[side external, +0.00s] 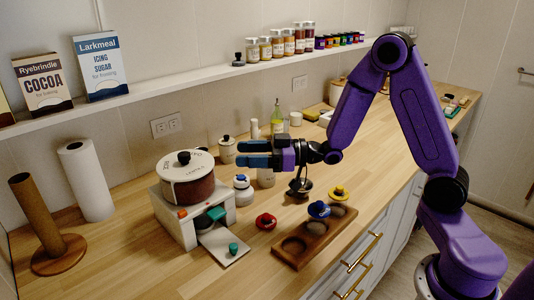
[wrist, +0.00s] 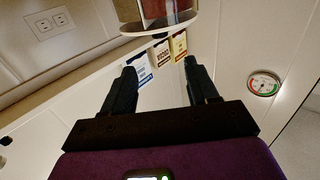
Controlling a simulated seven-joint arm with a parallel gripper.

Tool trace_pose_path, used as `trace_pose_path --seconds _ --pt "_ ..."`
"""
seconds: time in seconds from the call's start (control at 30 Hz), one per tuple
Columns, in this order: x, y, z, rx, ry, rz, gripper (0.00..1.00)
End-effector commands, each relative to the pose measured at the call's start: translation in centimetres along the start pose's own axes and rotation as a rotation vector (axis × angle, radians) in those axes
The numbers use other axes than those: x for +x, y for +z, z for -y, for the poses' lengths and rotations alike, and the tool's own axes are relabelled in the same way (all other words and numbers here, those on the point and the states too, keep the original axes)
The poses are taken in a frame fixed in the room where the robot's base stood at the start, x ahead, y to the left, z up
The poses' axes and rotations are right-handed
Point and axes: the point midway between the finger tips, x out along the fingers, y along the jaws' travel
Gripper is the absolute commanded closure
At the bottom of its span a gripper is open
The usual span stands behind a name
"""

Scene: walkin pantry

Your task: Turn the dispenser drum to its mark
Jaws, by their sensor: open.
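The dispenser drum (side external: 188,190) is reddish-brown with a white, lettered lid and a black knob, and sits on a white stand (side external: 182,234). An orange marker (side external: 181,213) shows on the stand's front, below the drum.
A pale tray (side external: 222,243) with a teal piece lies before the stand. Red (side external: 266,221) and white (side external: 243,189) small items stand nearby. A wooden holder (side external: 314,236) is at right, a paper towel roll (side external: 86,181) at left. A shelf (side external: 150,88) runs behind.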

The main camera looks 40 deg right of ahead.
Motion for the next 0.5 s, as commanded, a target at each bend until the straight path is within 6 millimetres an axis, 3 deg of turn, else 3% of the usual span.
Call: trace_pose_path --seconds 0.2,0.5 --pt "-3.4 0.0 -0.1 0.001 0.002 0.001 0.41" --pt "-4.5 0.0 0.0 0.0 0.0 -0.001 0.41"
